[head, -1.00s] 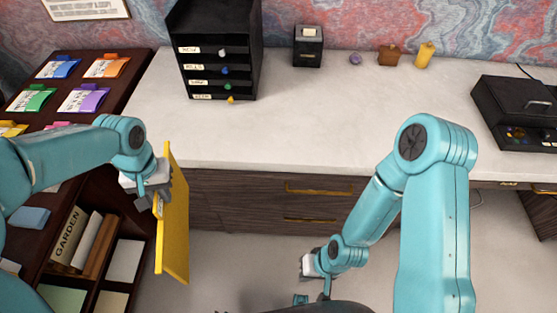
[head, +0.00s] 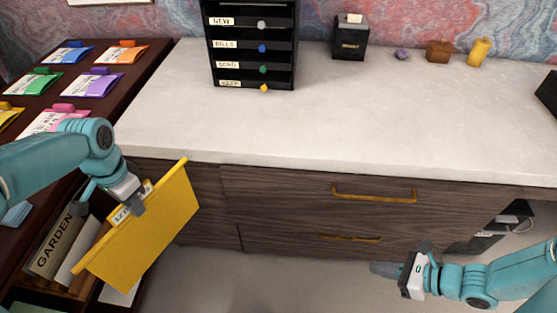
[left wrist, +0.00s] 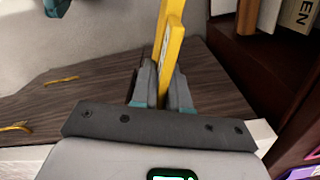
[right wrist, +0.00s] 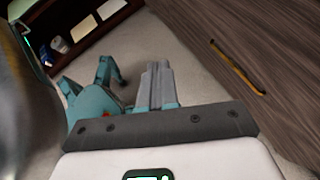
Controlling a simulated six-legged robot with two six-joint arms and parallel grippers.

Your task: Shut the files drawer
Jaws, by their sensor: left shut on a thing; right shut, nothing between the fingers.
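The wooden desk front has an upper drawer (head: 290,190) with a gold handle (head: 373,195) and a lower drawer (head: 290,237) with a gold handle (head: 350,238). Both fronts look about flush with the desk; I cannot read which is the files drawer. My left gripper (head: 138,208) is shut on the top edge of a yellow folder (head: 150,235), which hangs tilted left of the drawers. The left wrist view shows the folder (left wrist: 168,50) between the fingers. My right gripper (head: 375,268) is shut and empty, low in front of the lower drawer and apart from it.
A dark shelf unit with coloured folders (head: 95,82) stands at the left, with a GARDEN book (head: 55,243) below. A black letter sorter (head: 252,50) and small items stand at the back of the pale desktop (head: 330,115). The floor before the drawers is clear.

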